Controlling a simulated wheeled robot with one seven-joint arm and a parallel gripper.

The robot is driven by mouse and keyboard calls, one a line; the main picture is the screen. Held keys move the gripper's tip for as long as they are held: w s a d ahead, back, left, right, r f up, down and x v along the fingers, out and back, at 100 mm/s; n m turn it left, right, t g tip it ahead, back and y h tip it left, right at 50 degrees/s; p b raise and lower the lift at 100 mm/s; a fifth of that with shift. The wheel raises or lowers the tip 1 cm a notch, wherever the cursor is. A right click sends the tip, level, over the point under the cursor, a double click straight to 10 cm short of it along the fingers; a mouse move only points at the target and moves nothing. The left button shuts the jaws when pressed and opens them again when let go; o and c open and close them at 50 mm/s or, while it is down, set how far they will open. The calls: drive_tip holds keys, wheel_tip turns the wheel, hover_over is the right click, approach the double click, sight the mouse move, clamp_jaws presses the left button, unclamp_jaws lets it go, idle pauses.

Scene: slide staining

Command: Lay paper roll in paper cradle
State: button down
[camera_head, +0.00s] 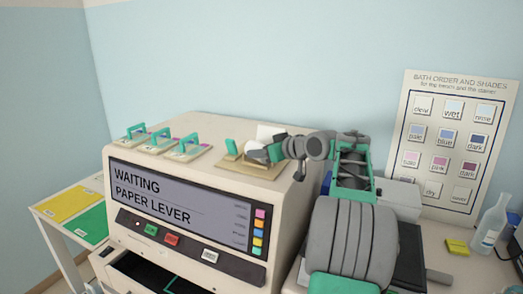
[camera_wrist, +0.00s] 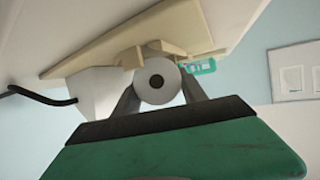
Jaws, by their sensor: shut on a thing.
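The paper roll (camera_wrist: 156,82) shows end-on in the wrist view as a pale disc with a dark core hole. My gripper (camera_head: 272,151) is shut on it, with one grey finger on each side. The beige paper cradle (camera_head: 236,168) sits on top of the machine at its right, with a green lever (camera_head: 231,146) at its left end. In the wrist view the cradle (camera_wrist: 85,58) is right against the roll. The roll is at the cradle's supports; whether it rests fully in them is unclear. In the head view my gripper partly hides the roll.
The machine (camera_head: 200,215) has a screen reading "WAITING PAPER LEVER". Several plates with green handles (camera_head: 160,137) stand on its top left. A bottle (camera_head: 491,225) and a yellow item (camera_head: 457,247) stand at the right. A black cable (camera_wrist: 40,97) runs by a white block (camera_wrist: 95,92).

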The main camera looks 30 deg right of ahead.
drive_tip(key=shift+f, duration=0.25)
idle(0.3)
drive_tip(key=c, duration=0.6)
unclamp_jaws()
drive_tip(key=shift+o, duration=0.2)
drive_tip(key=b+v, duration=0.2)
drive_tip(key=v, duration=0.5)
drive_tip(key=shift+f, duration=0.1)
drive_tip(key=shift+s+r, duration=0.25)
drive_tip(key=shift+s, duration=0.1)
